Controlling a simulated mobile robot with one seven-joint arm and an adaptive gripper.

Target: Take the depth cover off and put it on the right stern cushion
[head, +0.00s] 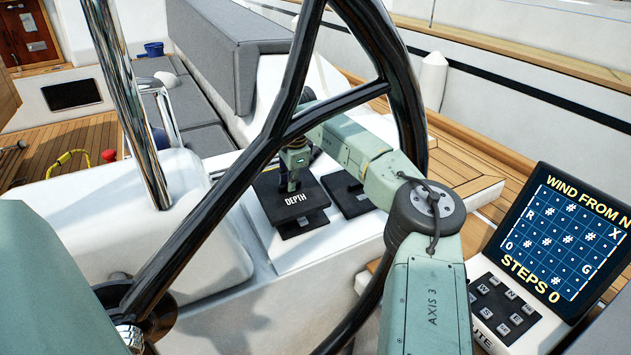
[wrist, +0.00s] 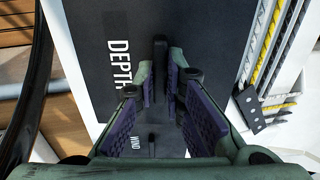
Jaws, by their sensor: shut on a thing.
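The depth cover (head: 297,199), a dark plate marked DEPTH, is at the console behind the wheel. A dark block shows just below its front edge; I cannot tell how far apart they are. My gripper (head: 293,180) is shut on the cover's upright tab. In the wrist view, the cover (wrist: 90,85) fills much of the upper left, and the dark tab (wrist: 160,52) stands between my fingertips (wrist: 161,90). Grey seat cushions (head: 205,140) lie along the bench at the back; I cannot tell which is the right stern cushion.
The black wheel (head: 225,190) crosses in front of my arm and the console. A second dark cover (head: 352,197) sits right of the depth cover. A screen (head: 565,240) with a keypad stands at right. A steel post (head: 130,100) rises at left. Ropes (wrist: 270,50) lie nearby.

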